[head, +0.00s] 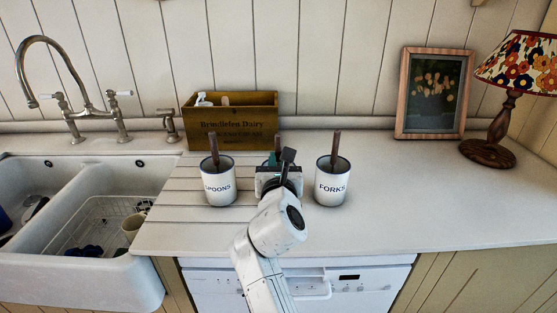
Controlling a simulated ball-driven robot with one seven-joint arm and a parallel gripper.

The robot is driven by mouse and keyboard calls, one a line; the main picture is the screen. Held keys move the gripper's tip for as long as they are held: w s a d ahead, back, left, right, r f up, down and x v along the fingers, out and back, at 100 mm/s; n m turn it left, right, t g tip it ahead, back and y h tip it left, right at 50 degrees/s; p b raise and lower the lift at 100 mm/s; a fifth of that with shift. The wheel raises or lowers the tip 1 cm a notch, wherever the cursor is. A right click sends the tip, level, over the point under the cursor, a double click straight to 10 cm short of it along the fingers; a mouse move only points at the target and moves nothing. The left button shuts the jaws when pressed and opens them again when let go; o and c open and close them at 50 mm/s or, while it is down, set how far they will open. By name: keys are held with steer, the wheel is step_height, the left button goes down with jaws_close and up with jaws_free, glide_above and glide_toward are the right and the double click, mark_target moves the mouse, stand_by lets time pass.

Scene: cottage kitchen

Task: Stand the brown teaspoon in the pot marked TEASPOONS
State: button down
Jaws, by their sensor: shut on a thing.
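My gripper (277,162) is over the middle of the worktop, seen from behind, its fingertips mostly hidden by my own wrist. It is shut on a thin brown upright piece (278,143), which I take for the brown teaspoon; only its top shows. A white pot (219,187) to the left has lettering that reads SPOONS as far as it shows; I cannot tell if letters come before that. A brown handle (213,148) stands in it.
A white pot marked FORKS (331,188) stands right of my gripper with a brown handle (336,144) in it. A wooden Brindleten Dairy crate (230,122) is behind. A picture frame (433,93) and lamp (490,150) stand right, a sink (80,277) left. The right front worktop is clear.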

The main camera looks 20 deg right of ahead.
steer(key=c, duration=1)
jaws_free()
steer(key=v, duration=1)
steer(key=shift+s, duration=0.4)
steer(key=shift+a, duration=0.15)
